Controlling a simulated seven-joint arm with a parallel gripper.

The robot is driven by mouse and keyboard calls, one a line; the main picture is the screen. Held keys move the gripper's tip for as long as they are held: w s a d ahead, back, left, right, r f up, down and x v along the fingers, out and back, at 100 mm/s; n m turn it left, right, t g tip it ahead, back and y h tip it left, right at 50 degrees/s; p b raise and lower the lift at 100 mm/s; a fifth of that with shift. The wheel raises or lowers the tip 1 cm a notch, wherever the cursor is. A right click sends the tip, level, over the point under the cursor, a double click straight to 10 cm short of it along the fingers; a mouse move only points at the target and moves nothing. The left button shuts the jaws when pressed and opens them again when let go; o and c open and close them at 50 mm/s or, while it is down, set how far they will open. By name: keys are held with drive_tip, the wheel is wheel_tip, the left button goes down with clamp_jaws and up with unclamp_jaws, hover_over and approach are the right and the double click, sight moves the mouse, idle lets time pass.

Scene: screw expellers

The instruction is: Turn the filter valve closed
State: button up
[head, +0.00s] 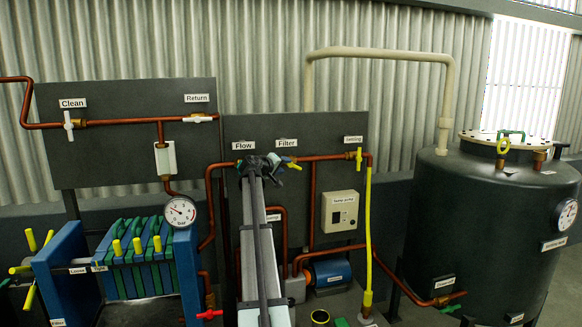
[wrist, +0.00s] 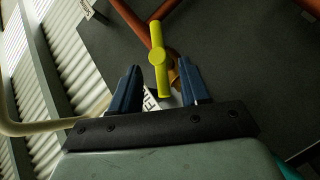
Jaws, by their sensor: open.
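The Filter label (head: 286,142) is on the dark panel in the head view. Just below it is the filter valve's yellow handle (head: 293,165), partly hidden by my gripper (head: 277,164). In the wrist view the yellow handle (wrist: 158,45) is a bar with a round hub, upright in the picture. My gripper (wrist: 158,75) is open, with one dark blue finger on each side of the handle's lower end. A gap shows on both sides, and I cannot tell whether the fingertips reach past the handle in depth. A partly hidden white label (wrist: 150,100) shows between the fingers.
Copper pipes (wrist: 130,18) run close to the handle. A yellow-handled settling valve (head: 358,158) is to the right, with a control box (head: 340,211) below. The Flow label (head: 243,146) is to the left. A large dark tank (head: 480,215) stands at right and a blue-green filter press (head: 135,270) at left.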

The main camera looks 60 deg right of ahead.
sight(289, 165)
drive_tip(key=x, duration=0.6)
drive_tip(key=shift+d+f, duration=0.1)
drive_tip(key=shift+d, duration=0.2)
drive_tip(key=shift+c, duration=0.4)
clamp_jaws()
